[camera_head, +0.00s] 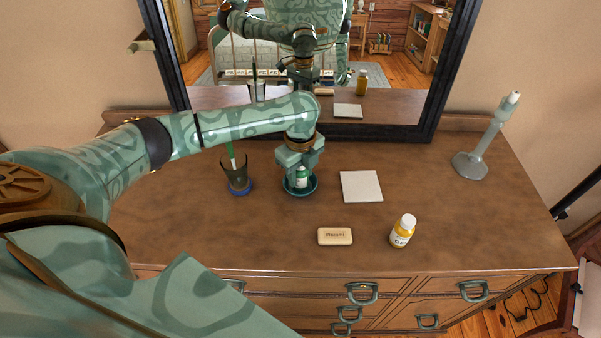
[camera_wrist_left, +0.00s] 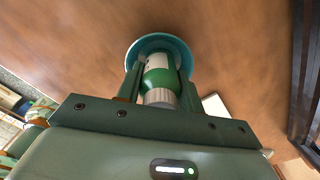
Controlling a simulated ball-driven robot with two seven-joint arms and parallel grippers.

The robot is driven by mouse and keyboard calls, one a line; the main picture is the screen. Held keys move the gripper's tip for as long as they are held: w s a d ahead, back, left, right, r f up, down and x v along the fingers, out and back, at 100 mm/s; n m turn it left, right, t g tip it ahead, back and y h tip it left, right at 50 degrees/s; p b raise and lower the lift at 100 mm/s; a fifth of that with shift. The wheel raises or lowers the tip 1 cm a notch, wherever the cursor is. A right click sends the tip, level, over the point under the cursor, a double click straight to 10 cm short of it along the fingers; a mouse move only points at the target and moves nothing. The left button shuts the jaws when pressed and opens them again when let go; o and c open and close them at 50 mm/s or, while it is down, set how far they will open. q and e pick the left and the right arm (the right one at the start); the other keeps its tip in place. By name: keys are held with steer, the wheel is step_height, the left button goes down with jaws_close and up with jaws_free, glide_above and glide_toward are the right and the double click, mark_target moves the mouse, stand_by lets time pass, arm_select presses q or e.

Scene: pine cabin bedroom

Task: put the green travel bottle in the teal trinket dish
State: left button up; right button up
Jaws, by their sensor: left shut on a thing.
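The green travel bottle (camera_head: 302,176) has a white label and stands within the rim of the teal trinket dish (camera_head: 300,191) on the dresser top. My left gripper (camera_head: 299,170) reaches down from above and is shut on the bottle. In the left wrist view the green bottle (camera_wrist_left: 158,80) with its grey ribbed cap lies between the two fingers, and the teal dish (camera_wrist_left: 160,40) shows around its far end. I cannot tell whether the bottle's base touches the dish floor. My right gripper is not in view.
A dark cup (camera_head: 236,175) with a green stick stands just left of the dish. A white square tile (camera_head: 361,186) lies to the right. A soap bar (camera_head: 334,236) and a yellow bottle (camera_head: 403,231) are nearer the front. A pale candlestick (camera_head: 487,140) and the mirror (camera_head: 440,70) stand behind.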

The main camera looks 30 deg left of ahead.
arm_select(q)
steer(key=o, duration=0.9)
steer(key=shift+f, duration=0.1)
steer(key=shift+o, duration=0.6)
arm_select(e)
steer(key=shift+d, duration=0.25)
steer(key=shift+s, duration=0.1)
arm_select(q)
step_height(320, 180, up, 11)
steer(key=p, duration=0.4)
steer(key=shift+r, duration=0.65)
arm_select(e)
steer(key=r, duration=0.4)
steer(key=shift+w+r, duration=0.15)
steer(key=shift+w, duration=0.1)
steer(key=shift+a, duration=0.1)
